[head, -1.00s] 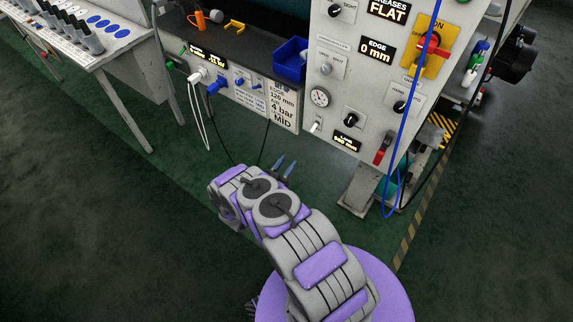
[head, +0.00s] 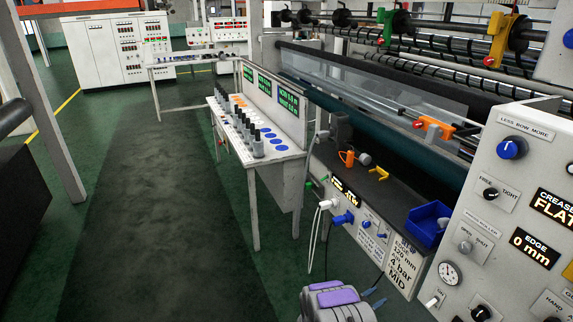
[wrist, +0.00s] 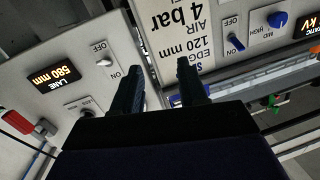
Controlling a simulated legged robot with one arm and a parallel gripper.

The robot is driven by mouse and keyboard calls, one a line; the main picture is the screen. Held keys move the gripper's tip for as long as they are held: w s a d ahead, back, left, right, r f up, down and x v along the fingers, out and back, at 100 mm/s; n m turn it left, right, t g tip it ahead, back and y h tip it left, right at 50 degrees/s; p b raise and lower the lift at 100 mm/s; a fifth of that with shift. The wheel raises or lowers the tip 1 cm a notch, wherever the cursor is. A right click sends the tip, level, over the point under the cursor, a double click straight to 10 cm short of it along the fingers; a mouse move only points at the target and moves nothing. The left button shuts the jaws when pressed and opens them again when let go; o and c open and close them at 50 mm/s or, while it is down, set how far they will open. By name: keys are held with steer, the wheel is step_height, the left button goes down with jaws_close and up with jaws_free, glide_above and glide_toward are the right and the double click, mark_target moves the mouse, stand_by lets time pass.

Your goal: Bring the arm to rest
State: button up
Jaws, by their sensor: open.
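My arm shows at the bottom of the head view as a grey link with purple pads, low in front of the machine. My gripper (wrist: 158,84) shows in the wrist view as two dark fingers, apart, with nothing between them. In the head view its blue-grey fingertips (head: 374,298) show just right of the link. The fingers point toward the machine's lower front, near the white label panel (wrist: 185,35) reading 4 bar and 120 mm. I cannot tell the exact gap to the panel.
The control panel (head: 510,205) with knobs and a gauge stands at right. A blue bin (head: 428,222) sits on the machine's ledge. The dark floor lane (head: 150,220) at left is clear.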

steer(key=w+a+r+n+t+y, duration=0.1)
steer(key=w+a+r+n+y, duration=0.1)
steer(key=w+a+r+y, duration=0.75)
steer(key=s+a+r+n+g+y, duration=0.1)
steer(key=s+a+r+n+y, duration=0.1)
steer(key=s+a+r, duration=0.4)
steer(key=s+a+r+n+y, duration=0.1)
steer(key=a+r+n+y, duration=0.2)
steer(key=r, duration=0.6)
steer(key=s+a+r+n+g+y, duration=0.15)
steer(key=s+r, duration=0.25)
steer(key=s, duration=0.5)
steer(key=s+a+r+n+g, duration=0.25)
steer(key=s+r, duration=0.25)
steer(key=s, duration=0.4)
steer(key=s+d+r+g, duration=0.1)
steer(key=s+g, duration=0.1)
steer(key=s, duration=0.8)
steer(key=s+d+r+n+g, duration=0.1)
steer(key=s+r+g, duration=0.1)
steer(key=s, duration=0.9)
steer(key=s+d+r+n+g+h, duration=0.1)
steer(key=s+d+g, duration=0.1)
steer(key=s, duration=0.8)
steer(key=shift+s+r+g, duration=0.15)
steer(key=shift+r+g, duration=0.1)
steer(key=shift+g, duration=0.05)
